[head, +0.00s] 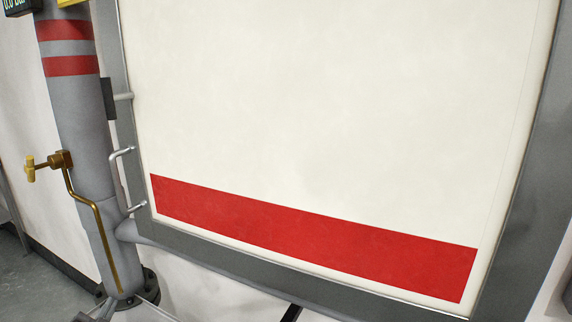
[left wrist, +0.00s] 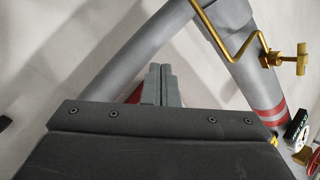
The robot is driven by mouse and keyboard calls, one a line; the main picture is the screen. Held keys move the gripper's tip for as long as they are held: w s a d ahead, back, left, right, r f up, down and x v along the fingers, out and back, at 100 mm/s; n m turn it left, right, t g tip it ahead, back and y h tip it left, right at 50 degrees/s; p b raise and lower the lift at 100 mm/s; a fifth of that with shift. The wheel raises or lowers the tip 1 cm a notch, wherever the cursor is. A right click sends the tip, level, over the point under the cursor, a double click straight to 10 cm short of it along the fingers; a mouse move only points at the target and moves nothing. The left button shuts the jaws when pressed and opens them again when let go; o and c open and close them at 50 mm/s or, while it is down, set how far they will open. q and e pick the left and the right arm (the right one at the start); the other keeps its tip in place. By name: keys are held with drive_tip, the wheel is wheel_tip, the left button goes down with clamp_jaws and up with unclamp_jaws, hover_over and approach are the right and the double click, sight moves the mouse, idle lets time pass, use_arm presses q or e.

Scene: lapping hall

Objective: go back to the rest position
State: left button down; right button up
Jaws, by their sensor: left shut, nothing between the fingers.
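My left gripper (left wrist: 161,70) shows in the left wrist view, its two grey fingers side by side and closed together with nothing between them. It points towards the pale wall and a grey diagonal tube (left wrist: 135,55). A small red patch shows just behind the fingers, mostly hidden by them. In the head view I cannot make out the left gripper clearly. My right gripper is in neither view.
A large white panel (head: 330,100) with a red band (head: 310,235) fills the head view in a grey frame (head: 525,200). A metal handle (head: 118,180) sits at its left edge. Left of it stands a grey post (head: 80,120) with a brass valve (head: 62,160). Grey floor shows lower left.

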use_arm(q)
drive_tip(key=s+d+f+n+g+y, duration=0.1)
drive_tip(key=s+d+f+n+g, duration=0.15)
drive_tip(key=s+f, duration=0.35)
drive_tip(key=s+d+f+n+g+y, duration=0.1)
drive_tip(key=s+f+n+g, duration=0.25)
drive_tip(key=s, duration=0.55)
drive_tip(key=s+d+f+n+g+h, duration=0.1)
drive_tip(key=s+d+g, duration=0.3)
drive_tip(key=s, duration=0.6)
drive_tip(key=s+d+f+n+g+h, duration=0.15)
drive_tip(key=s+d+g, duration=0.25)
drive_tip(key=s, duration=0.7)
wheel_tip(320, 180, down, 24)
drive_tip(key=a+g, duration=0.1)
drive_tip(key=s+d+f+g, duration=0.1)
drive_tip(key=s+f, duration=1.3)
drive_tip(key=f, duration=0.1)
drive_tip(key=shift+s+f+h+p, duration=0.25)
drive_tip(key=shift+s+h+p, duration=0.1)
drive_tip(key=shift+s+p, duration=0.1)
drive_tip(key=shift+w, duration=0.1)
